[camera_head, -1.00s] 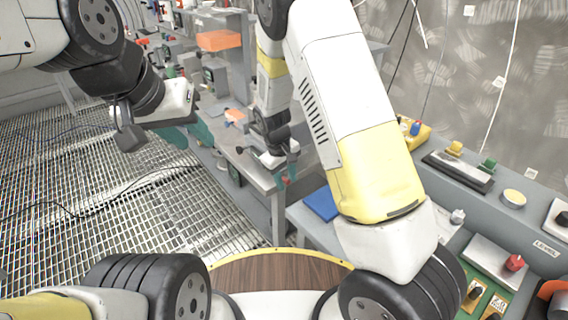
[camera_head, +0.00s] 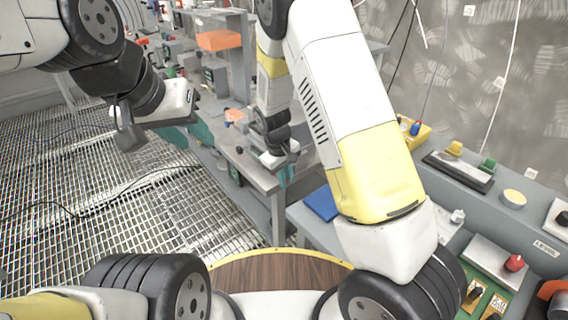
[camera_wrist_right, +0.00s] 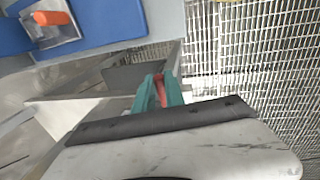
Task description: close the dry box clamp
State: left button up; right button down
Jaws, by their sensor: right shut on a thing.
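My right gripper (camera_wrist_right: 160,92) has its teal fingers shut on a narrow red piece (camera_wrist_right: 160,90), which looks like a clamp handle. The rest of the clamp and the dry box cannot be made out clearly. In the head view my right gripper (camera_head: 285,174) is small, at the near end of the grey bench, and its fingertips are partly hidden. My left gripper (camera_head: 203,130) hangs over the grating beside the bench; its teal fingers show edge-on, so their opening cannot be told.
The grey bench (camera_head: 262,178) carries a small orange item (camera_head: 235,115). An orange tray (camera_head: 218,40) is on a shelf behind. A blue mat (camera_head: 321,204) lies nearer. A panel with knobs (camera_head: 500,262) is at right. Open grating (camera_head: 100,210) is at left.

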jog(key=shift+r, duration=0.15)
dwell(0.8)
jog(key=shift+w+a+r+g+h, duration=0.15)
jog(key=shift+w+r+g+h, duration=0.15)
jog(key=shift+g, duration=0.25)
jog(key=shift+w+a+r+g+h, duration=0.15)
jog(key=shift+r+g+h, duration=0.2)
jog(key=shift+g, duration=0.2)
jog(key=shift+w+a+r+n+g+h, duration=0.1)
jog(key=shift+w+a+r+g+h, duration=0.15)
jog(key=shift+g+h, duration=0.25)
jog(key=shift+w+a+r+n+g+h, duration=0.1)
jog(key=shift+w+r+g+h, duration=0.2)
jog(key=shift+g, duration=0.35)
jog(key=shift+w+a+r+n+g+h, duration=0.15)
jog(key=shift+r+g+h, duration=0.15)
jog(key=shift+g+h, duration=0.25)
jog(key=c, duration=1.4)
grip_release()
jog(key=v, duration=0.7)
jog(key=shift+a+r, duration=0.25)
jog(key=shift+r, duration=0.05)
